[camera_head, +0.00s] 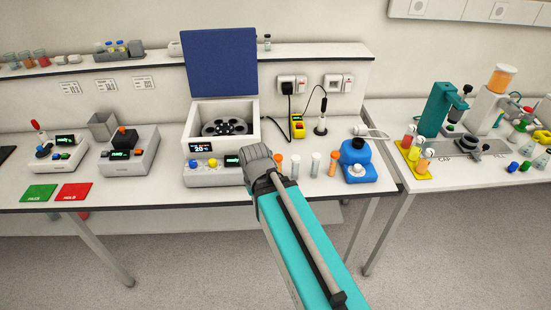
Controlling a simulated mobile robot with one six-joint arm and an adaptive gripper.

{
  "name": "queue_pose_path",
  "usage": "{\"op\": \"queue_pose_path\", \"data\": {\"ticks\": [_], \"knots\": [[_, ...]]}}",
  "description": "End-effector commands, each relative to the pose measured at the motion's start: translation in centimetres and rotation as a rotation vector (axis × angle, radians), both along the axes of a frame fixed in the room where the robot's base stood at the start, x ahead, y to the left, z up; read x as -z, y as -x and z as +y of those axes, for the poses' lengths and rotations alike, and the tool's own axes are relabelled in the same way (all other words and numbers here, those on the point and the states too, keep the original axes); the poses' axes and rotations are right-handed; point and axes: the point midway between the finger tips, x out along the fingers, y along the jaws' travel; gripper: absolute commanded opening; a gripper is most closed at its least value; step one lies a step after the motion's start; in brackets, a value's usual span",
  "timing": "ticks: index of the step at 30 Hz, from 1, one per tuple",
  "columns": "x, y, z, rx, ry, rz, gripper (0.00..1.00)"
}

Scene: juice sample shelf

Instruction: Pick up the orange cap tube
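A row of small upright tubes stands on the bench just right of my arm's end. An orange tube (333,162) is at the right of the row, beside the blue device. A pale tube (315,164) and another pale tube (295,166) stand left of it. A small orange item (278,160) shows at the left end, close to my arm. Caps are too small to make out clearly. My teal arm reaches up from the bottom, and its grey end covers part of the bench. My gripper's fingers are hidden, so I cannot see what they hold.
A white centrifuge (194,128) with its blue lid (220,62) raised stands behind my arm. A blue device (358,165) is right of the tubes. Green (39,193) and red (74,192) pads lie at the left. A second bench with a teal instrument (436,108) is at the right.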

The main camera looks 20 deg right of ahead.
Motion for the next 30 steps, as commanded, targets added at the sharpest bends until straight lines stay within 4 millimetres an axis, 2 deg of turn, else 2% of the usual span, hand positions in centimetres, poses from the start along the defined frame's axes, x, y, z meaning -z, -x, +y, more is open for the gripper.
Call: {"op": "queue_pose_path", "data": {"ticks": [1,7,12,30], "knots": [[0.0,0.0,0.0,-0.002,0.000,0.000,0.17],[-0.5,-0.8,-0.3,-0.055,0.000,0.000,0.54],[-1.3,-2.4,-1.1,-0.187,0.000,0.000,0.82],[-5.3,-10.3,-6.4,-0.929,-0.001,0.000,0.82]]}}
